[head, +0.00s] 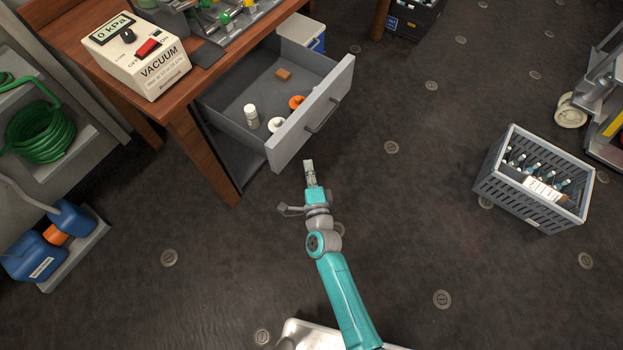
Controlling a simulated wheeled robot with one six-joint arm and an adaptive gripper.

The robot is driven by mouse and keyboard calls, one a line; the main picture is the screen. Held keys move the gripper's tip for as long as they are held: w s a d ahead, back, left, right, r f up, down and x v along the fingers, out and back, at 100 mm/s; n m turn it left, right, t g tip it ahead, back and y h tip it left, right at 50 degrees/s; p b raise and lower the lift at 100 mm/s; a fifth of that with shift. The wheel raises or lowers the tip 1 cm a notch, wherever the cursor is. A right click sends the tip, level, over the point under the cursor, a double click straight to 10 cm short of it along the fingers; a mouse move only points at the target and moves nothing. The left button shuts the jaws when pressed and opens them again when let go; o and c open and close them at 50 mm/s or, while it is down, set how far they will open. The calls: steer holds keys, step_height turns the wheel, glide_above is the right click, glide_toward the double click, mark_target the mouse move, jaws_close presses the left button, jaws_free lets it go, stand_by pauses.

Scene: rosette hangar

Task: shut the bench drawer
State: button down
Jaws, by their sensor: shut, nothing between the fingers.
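The bench drawer (341,90) is pulled well out from under the wooden bench (190,111). Its grey front carries a bar handle (323,114). Inside lie a white bottle (251,117), a white round item (276,125), an orange item (296,102) and a small brown block (283,74). My gripper (309,166) is shut and empty.
A vacuum unit (137,57) stands on the bench. A white and blue box (301,33) is behind the drawer. A grey crate of bottles (530,209) stands on the floor at right, blue canisters (32,255) at left. The floor between is mostly clear.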

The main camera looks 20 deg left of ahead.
mark_target(294, 144)
steer(key=w+a, duration=0.1)
steer(key=a, duration=0.1)
steer(key=w+a, duration=0.1)
steer(key=w, duration=0.1)
steer(key=shift+w+a, duration=0.15)
steer(key=shift+a, duration=0.2)
steer(key=shift+w+a, duration=0.2)
steer(key=shift+a, duration=0.4)
steer(key=shift+a, duration=0.1)
